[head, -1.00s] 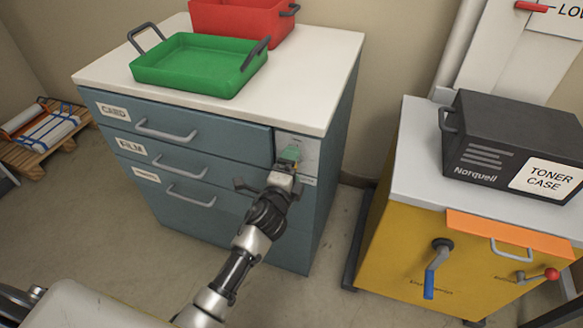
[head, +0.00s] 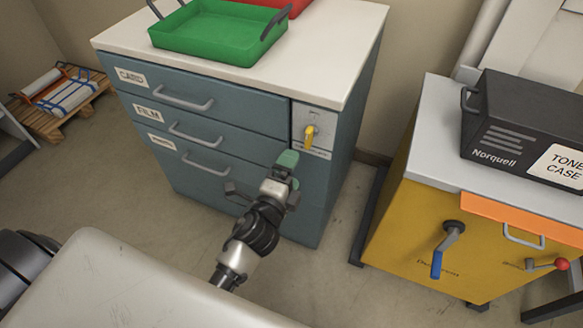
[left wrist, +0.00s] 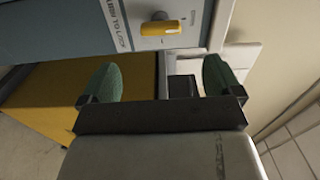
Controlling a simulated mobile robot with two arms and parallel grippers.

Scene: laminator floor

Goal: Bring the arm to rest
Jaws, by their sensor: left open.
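My left gripper (head: 284,166) is in front of the blue drawer cabinet (head: 240,205), below and apart from the yellow lock knob (head: 309,134). The knob sits on a pale panel (head: 321,118) at the cabinet's upper right front. In the left wrist view the green fingertips (left wrist: 163,80) stand wide apart with nothing between them, and the knob (left wrist: 161,27) shows ahead of them beside printed lettering. My right gripper is not in view.
A green tray (head: 180,47) and a red tray (head: 290,6) are on the cabinet's white top. At right a yellow cabinet (head: 405,225) with a blue-handled crank (head: 437,262) bears a black toner case (head: 525,120). A loaded pallet (head: 45,122) lies at far left. Floor shows between the cabinets.

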